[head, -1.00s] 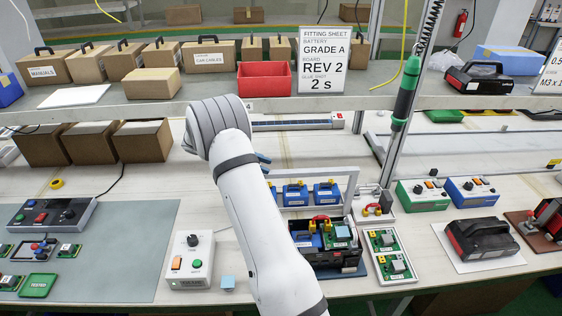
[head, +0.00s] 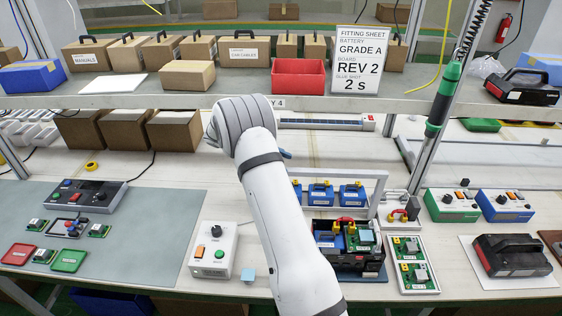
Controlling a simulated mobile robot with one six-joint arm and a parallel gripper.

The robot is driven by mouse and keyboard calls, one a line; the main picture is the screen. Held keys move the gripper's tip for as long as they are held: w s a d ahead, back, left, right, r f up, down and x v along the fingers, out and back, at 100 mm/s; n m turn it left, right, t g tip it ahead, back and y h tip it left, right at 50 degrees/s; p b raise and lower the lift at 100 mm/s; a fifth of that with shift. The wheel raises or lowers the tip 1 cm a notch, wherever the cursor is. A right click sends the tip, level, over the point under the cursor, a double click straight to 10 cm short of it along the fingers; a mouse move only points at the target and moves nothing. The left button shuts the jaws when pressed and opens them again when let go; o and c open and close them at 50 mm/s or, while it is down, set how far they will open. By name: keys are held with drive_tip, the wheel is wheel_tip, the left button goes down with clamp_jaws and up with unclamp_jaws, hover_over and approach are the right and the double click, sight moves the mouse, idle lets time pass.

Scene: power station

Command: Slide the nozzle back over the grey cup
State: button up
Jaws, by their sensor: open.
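I cannot make out the nozzle or the grey cup in the head view; my arm covers part of the bench. My gripper is hidden behind my white arm, which reaches over the middle of the bench. A white control box (head: 213,250) with a knob, an orange switch and a green button stands left of my arm. Right of my arm, a black open housing (head: 348,260) holds a blue battery and a green board.
A tray of green boards (head: 413,265) lies right of the housing. A rack with blue batteries (head: 320,193) stands behind it. A green-handled tool (head: 442,100) hangs at the right. A shelf (head: 200,97) with boxes crosses above the bench. The grey mat (head: 150,235) has free room.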

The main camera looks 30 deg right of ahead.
drive_tip(key=shift+w+a, duration=0.1)
drive_tip(key=shift+a, duration=0.05)
drive_tip(key=b+v, duration=0.1)
drive_tip(key=v, duration=0.6)
drive_tip(key=shift+w+a+r, duration=0.15)
drive_tip(key=shift+a, duration=0.05)
